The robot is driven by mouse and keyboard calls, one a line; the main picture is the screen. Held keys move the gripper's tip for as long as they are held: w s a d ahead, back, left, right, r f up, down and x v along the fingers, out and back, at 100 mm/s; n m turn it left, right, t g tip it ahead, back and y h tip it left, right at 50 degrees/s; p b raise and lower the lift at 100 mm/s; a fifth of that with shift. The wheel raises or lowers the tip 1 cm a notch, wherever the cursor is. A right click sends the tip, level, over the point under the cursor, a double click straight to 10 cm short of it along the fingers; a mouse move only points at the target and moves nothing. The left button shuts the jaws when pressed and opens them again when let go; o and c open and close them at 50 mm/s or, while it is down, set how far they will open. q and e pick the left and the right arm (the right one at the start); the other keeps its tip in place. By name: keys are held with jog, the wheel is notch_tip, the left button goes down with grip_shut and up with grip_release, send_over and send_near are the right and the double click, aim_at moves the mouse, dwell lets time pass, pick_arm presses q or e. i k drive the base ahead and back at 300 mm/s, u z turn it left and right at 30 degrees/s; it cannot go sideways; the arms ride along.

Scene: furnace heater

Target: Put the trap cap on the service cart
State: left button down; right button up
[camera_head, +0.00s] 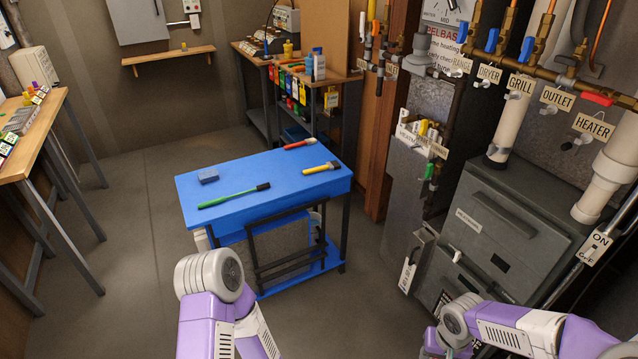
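The service cart appears to be the blue-topped cart (240,222) in the middle of the floor. A grey-blue block, a green-handled tool, a red-handled tool and a yellow-handled tool lie on its top. I cannot pick out the trap cap for sure. A grey fitting (418,62) at the upper right, by the gas pipes, is too small to identify. Parts of both my arms show at the bottom, the left one in front of the cart and the right one in front of the furnace. Neither gripper's fingers are in view.
The grey furnace (510,230) and labelled gas valves and pipes fill the right side. A wooden workbench (35,135) stands at the left. A shelf bench (310,80) with bottles stands at the back. The floor (140,210) left of the cart is clear.

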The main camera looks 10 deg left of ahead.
aim_at(245, 185)
jog(key=u, duration=0.35)
jog(key=i, duration=0.9)
jog(key=u, duration=0.65)
